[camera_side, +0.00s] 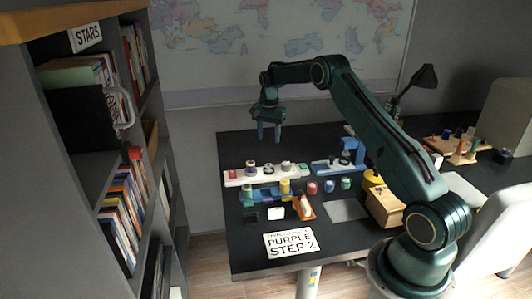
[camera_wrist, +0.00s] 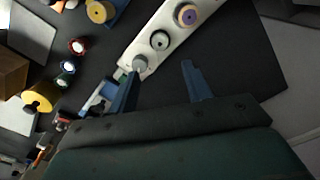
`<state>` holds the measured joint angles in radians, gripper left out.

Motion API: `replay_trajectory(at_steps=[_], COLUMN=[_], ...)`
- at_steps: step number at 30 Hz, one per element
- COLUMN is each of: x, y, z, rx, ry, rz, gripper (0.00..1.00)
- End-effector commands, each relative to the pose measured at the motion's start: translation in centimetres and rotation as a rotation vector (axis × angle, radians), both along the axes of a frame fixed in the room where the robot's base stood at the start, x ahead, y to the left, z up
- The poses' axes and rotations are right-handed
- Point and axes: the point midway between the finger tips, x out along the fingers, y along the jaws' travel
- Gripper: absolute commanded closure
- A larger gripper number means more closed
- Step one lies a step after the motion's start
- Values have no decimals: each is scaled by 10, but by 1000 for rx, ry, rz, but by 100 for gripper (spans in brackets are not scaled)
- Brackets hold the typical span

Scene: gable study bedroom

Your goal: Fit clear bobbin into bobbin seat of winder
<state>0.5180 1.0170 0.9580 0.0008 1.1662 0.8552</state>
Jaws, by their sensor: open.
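The white holder (camera_side: 240,181) stands on the dark table with several round pieces in a row. A greyish, clear-looking bobbin (camera_side: 285,166) sits near its green end; it also shows in the wrist view (camera_wrist: 140,63). I cannot be sure that it is the clear bobbin. A blue device with an upright (camera_side: 357,150), likely the winder, stands right of the holder; its bobbin seat is too small to make out. My gripper (camera_side: 269,134) is open and empty, above the table behind the holder. In the wrist view my gripper (camera_wrist: 160,80) has its left finger close beside the greyish bobbin in the picture.
A purple-and-yellow spool (camera_wrist: 186,15) and a black-and-white piece (camera_wrist: 160,40) share the holder. In front are a blue rack with yellow spools (camera_side: 285,186), loose red (camera_side: 312,187), blue and green spools, a wooden box (camera_side: 384,208) and a sign (camera_side: 291,242). A lamp (camera_side: 424,77) stands behind.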

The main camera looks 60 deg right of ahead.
Motion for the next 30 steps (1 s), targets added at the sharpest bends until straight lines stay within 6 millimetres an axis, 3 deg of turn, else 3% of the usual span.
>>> replay_trajectory(at_steps=[5,11,20,30], x=[0,-1,-17,-60], y=[3,20,73,138], z=[5,34,109,182], rx=[-2,-14,-48,-92], ry=[-4,-24,-78,-143], rz=[11,70,246,461], gripper=[51,51,51,51])
